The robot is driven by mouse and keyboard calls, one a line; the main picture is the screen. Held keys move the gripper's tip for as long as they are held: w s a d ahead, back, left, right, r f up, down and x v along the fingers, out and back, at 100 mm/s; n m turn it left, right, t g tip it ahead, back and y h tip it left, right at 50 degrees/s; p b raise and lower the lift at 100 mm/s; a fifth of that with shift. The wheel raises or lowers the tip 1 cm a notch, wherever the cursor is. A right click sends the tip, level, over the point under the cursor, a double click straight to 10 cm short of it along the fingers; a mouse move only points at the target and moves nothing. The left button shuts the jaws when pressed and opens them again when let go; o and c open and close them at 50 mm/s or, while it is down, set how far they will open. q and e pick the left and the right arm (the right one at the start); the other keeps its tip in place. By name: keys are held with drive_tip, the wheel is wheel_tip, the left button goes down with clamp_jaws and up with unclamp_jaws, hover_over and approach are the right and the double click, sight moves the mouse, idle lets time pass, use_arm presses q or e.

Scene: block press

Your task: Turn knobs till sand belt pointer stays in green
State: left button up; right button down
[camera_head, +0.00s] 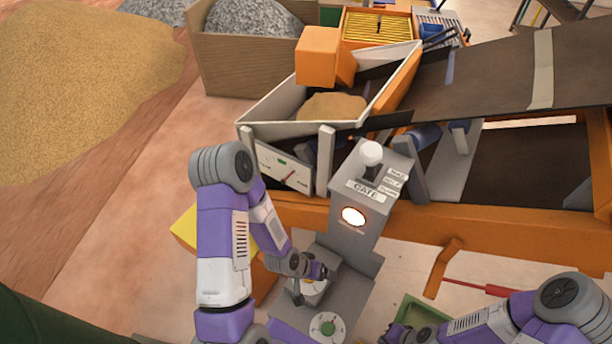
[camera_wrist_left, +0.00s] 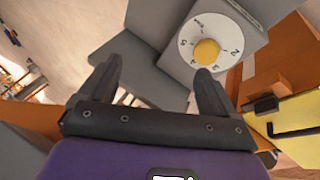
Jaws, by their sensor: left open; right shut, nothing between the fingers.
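One dial (camera_head: 327,327) with a green centre sits low on the grey console. Another dial (camera_head: 313,288) is partly hidden by my left gripper (camera_head: 314,272). In the left wrist view, a white numbered dial with a yellow centre knob (camera_wrist_left: 207,52) lies beyond the fingertips of my open left gripper (camera_wrist_left: 160,78), apart from them. My right gripper (camera_head: 396,334) is shut and empty at the bottom edge.
The grey console (camera_head: 352,228) carries a GATE lever with a white ball (camera_head: 370,154) and a lit round lamp (camera_head: 353,216). The hopper (camera_head: 260,112) holds sand beside the dark belt (camera_head: 480,80). A green tray (camera_head: 418,312) lies near my right gripper.

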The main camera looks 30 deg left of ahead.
use_arm(q)
drive_tip(key=shift+o, duration=0.5)
drive_tip(key=w+a+r+t+b, duration=0.1)
drive_tip(key=w+a+r+t, duration=0.1)
drive_tip(key=a, duration=0.4)
drive_tip(key=w+a+r+t+y+b, duration=0.1)
drive_tip(key=w+a+r+t+b, duration=0.1)
drive_tip(key=w+a, duration=0.2)
drive_tip(key=shift+a+t, duration=0.4)
drive_tip(key=shift+a, duration=0.8)
drive_tip(key=s+a+r+m+t+y+b, duration=0.2)
drive_tip(key=a+r+m+t+b, duration=0.25)
drive_tip(key=a+r, duration=0.75)
drive_tip(key=b+x, duration=0.5)
drive_tip(key=x, duration=0.5)
drive_tip(key=shift+w+a+f+n+b, duration=0.15)
drive_tip(key=shift+a+f+n+b, duration=0.2)
drive_tip(key=shift+f+n+b, duration=0.1)
drive_tip(key=p+v, duration=0.6)
drive_tip(key=v, duration=0.4)
drive_tip(key=shift+f, duration=0.1)
